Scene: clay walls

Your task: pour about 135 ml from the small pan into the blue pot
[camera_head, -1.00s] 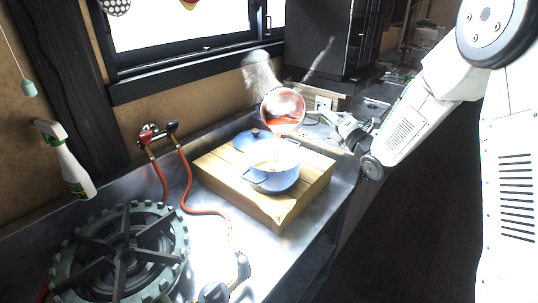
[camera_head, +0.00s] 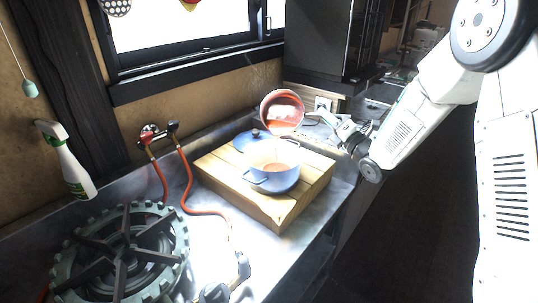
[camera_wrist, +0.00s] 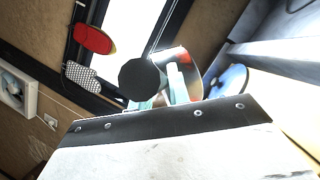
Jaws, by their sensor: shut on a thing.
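The small pan (camera_head: 281,111) is held tilted above the blue pot, its open mouth facing forward and down, with reddish liquid inside it. A thin, faint streak runs from its lip down towards the pot. The blue pot (camera_head: 272,183) stands upright on a wooden board, with reddish-brown liquid showing inside. My gripper (camera_head: 338,124) is to the right of the pan, shut on its handle side; the exact grip is small and unclear. In the wrist view part of the pan (camera_wrist: 188,78) shows beyond my gripper (camera_wrist: 170,88).
A blue lid (camera_head: 253,140) lies behind the pot on the wooden board (camera_head: 284,214). A gas burner (camera_head: 124,252) stands front left, with red hoses (camera_head: 187,182) beside it. A spray bottle (camera_head: 66,162) is at the left wall. A dark cabinet (camera_head: 328,42) stands behind.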

